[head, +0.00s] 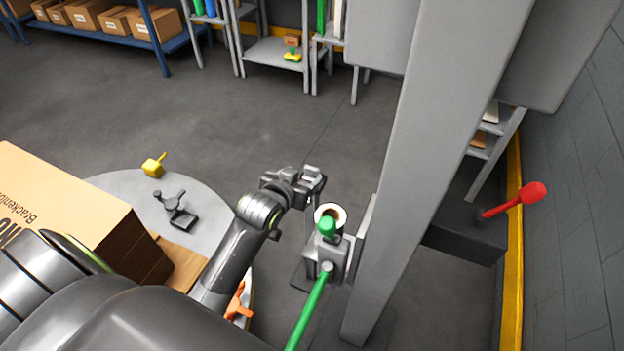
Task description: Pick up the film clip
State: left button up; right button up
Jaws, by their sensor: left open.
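I cannot tell for sure which thing is the film clip. A small orange item (240,304) shows at the right edge of the round grey table (210,185), partly hidden by my left arm. A dark grey clamp-like tool (176,210) lies on the same table, left of my arm. My left gripper (314,181) is open and appears empty. It is to the right of the table, away from both items and just above a grey machine in the picture. My right gripper is not in view.
The grey machine (325,262) has a green knob and a long green lever, beside a thick grey column (440,150). A yellow block with a handle (154,166) and a large cardboard box (75,215) are on the table. A red-handled lever (515,201) is at right. Open floor lies behind.

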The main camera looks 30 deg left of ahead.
aim_at(311, 170)
pick_arm(q)
jog(key=shift+b+x, duration=0.35)
jog(key=shift+x, duration=1.55)
jog(key=b+x, duration=0.1)
jog(key=x, duration=0.3)
jog(key=shift+w, duration=0.3)
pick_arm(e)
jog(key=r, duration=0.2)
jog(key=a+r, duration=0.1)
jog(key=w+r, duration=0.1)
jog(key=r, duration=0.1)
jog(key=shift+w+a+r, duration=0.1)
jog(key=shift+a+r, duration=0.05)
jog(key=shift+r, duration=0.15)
pick_arm(q)
jog(key=c, duration=1.1)
